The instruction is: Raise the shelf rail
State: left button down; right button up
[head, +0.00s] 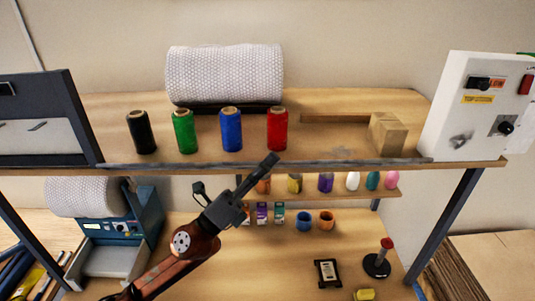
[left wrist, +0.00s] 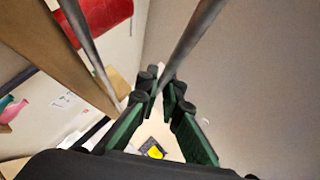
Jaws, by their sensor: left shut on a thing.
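The shelf rail (head: 350,162) is a thin grey bar running along the front edge of the upper shelf. My left gripper (head: 271,160) reaches up from below to the rail's middle, in front of the red spool. In the left wrist view, my left gripper (left wrist: 159,92) has its fingertips closed around a grey rod, the rail (left wrist: 190,42). A second grey rod (left wrist: 88,45) runs along the wooden shelf edge, apart from the fingers. The fingers hide the rail at the grip. My right gripper is not in view.
Black, green, blue and red spools (head: 277,130) stand behind the rail. A bubble-wrap roll (head: 225,72), a small carton (head: 387,133) and a white control box (head: 478,110) are also on the upper shelf (head: 330,103). Small bottles (head: 325,182) stand on a lower shelf.

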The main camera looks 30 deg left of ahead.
pick_arm(q)
jog(key=shift+w+r+n+y+p, duration=0.1)
jog(key=shift+n+y+p, duration=0.3)
jog(key=shift+n+y, duration=0.1)
jog(key=shift+a, duration=0.1)
jog(key=c, duration=2.1)
grip_release()
jog(key=v, duration=1.2)
jog(key=shift+w, duration=0.1)
